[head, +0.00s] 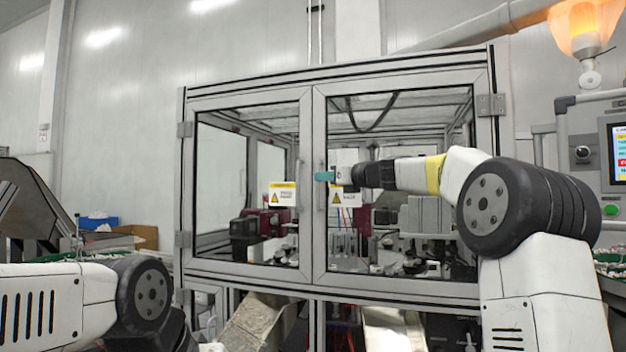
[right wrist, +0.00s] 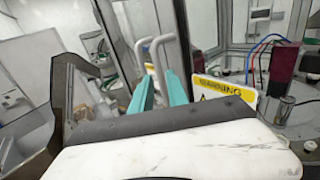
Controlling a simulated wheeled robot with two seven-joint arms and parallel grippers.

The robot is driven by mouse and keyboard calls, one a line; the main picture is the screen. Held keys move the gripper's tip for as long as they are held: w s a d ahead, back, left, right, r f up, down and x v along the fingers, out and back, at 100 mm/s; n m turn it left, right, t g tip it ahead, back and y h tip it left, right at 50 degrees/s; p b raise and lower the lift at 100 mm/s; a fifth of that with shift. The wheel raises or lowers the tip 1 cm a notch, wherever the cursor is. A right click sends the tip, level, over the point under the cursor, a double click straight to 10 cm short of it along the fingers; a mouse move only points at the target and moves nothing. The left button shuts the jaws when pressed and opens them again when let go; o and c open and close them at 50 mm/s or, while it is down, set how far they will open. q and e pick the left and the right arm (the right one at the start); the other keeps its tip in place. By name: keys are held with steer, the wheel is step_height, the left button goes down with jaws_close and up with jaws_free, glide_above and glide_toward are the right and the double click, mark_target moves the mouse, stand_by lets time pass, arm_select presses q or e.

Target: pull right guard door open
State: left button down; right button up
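The right guard door (head: 400,190) is a glazed panel in a grey frame on the front of the machine, and it looks closed. Its upright handle (head: 321,196) is by the door's inner edge. My right gripper (head: 324,176), with teal fingers, is at this handle. In the right wrist view the pale bent handle (right wrist: 159,58) runs down between the two teal fingers (right wrist: 160,90), which stand close on either side of it and look shut on it. My left gripper is out of view; only my left arm shows at the lower left.
The left guard door (head: 248,190) looks closed beside the right one, with its own handle (head: 299,182) close by. Yellow and white warning labels (head: 283,194) are near the handles. A control panel (head: 612,150) stands at the right, and a cardboard box (head: 140,235) is at the left.

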steer(key=x, duration=0.4)
steer(key=shift+a, duration=0.1)
jaws_close()
stand_by(1.4)
